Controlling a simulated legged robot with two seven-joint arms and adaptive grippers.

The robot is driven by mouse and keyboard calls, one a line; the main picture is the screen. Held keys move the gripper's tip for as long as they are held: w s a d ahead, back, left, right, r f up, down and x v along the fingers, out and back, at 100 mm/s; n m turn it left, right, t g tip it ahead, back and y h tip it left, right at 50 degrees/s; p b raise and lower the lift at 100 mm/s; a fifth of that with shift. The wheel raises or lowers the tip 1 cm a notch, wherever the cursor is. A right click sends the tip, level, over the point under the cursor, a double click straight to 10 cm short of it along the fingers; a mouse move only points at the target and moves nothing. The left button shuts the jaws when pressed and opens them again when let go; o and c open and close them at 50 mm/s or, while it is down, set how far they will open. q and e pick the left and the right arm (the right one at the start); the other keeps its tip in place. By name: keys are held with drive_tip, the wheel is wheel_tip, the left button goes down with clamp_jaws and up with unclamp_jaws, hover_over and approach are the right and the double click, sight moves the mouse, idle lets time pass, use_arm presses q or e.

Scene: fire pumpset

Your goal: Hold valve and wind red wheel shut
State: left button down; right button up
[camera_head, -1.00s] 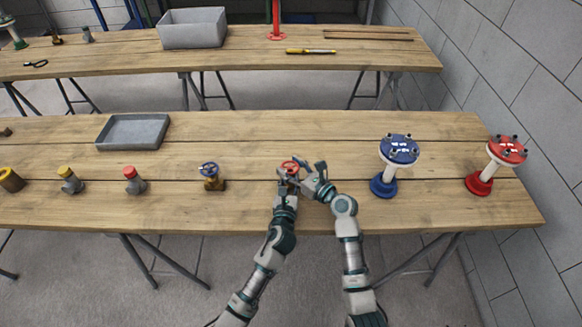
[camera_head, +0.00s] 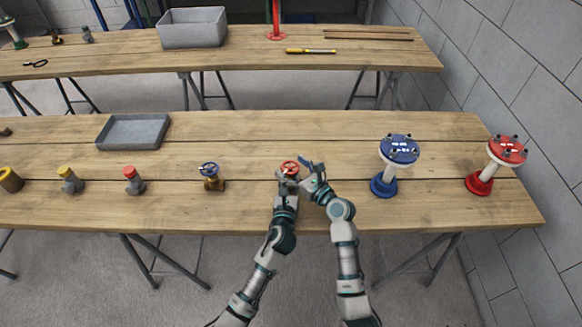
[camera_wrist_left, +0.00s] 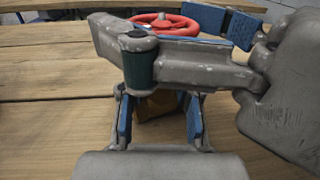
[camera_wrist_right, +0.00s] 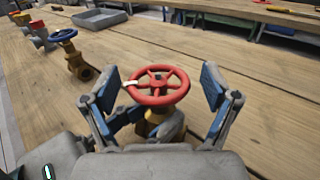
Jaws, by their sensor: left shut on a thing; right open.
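The red wheel (camera_head: 290,167) tops a brass valve standing on the near table. In the right wrist view the wheel (camera_wrist_right: 157,86) lies between the spread fingers of my right gripper (camera_wrist_right: 160,92), with a gap on each side. My right gripper (camera_head: 312,176) is open, just right of the wheel. My left gripper (camera_head: 287,181) is shut on the valve body below the wheel. In the left wrist view the brass body (camera_wrist_left: 158,104) shows between the blue finger pads, partly hidden by a grey finger link of my right gripper.
A valve with a blue wheel (camera_head: 210,176) stands to the left. A blue flanged pipe (camera_head: 398,150) and a red one (camera_head: 505,152) stand to the right. A grey tray (camera_head: 133,132) lies at the back left. The table behind the valve is clear.

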drive_tip(key=shift+s, duration=0.1)
drive_tip(key=v, duration=1.1)
drive_tip(key=shift+s+d, duration=0.25)
drive_tip(key=shift+d, duration=0.1)
drive_tip(key=shift+f, duration=0.2)
